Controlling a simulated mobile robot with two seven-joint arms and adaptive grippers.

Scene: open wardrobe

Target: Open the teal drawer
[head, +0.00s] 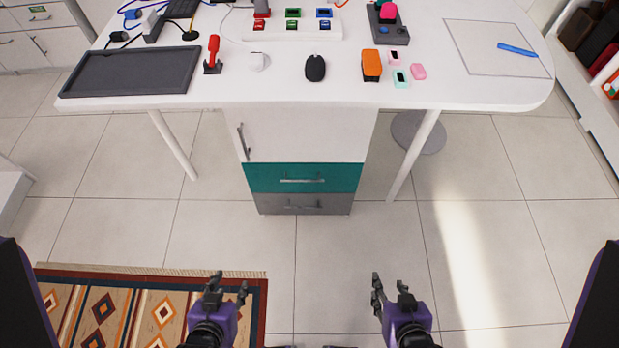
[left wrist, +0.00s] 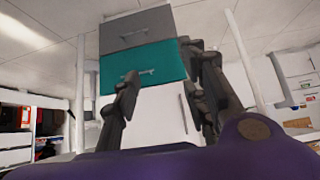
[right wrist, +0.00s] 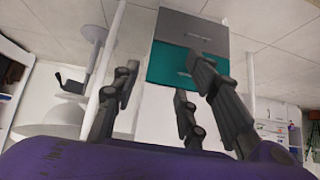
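The teal drawer (head: 270,178) is the middle front of the white cabinet under the table and looks shut. Its horizontal metal handle (head: 302,181) is at the middle of its front. My left gripper (head: 228,286) is open and empty, low in front of the cabinet and to the left. My right gripper (head: 390,290) is open and empty, low in front and to the right. Both are well apart from the drawer. The teal drawer also shows, upside down, in the left wrist view (left wrist: 165,62) and in the right wrist view (right wrist: 166,66).
A white door (head: 305,132) with a vertical handle is above the teal drawer, and a grey drawer (head: 275,204) is below. The white table (head: 430,85) overhangs them, with several items on top. A patterned rug (head: 130,315) lies at the left. The floor before the cabinet is clear.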

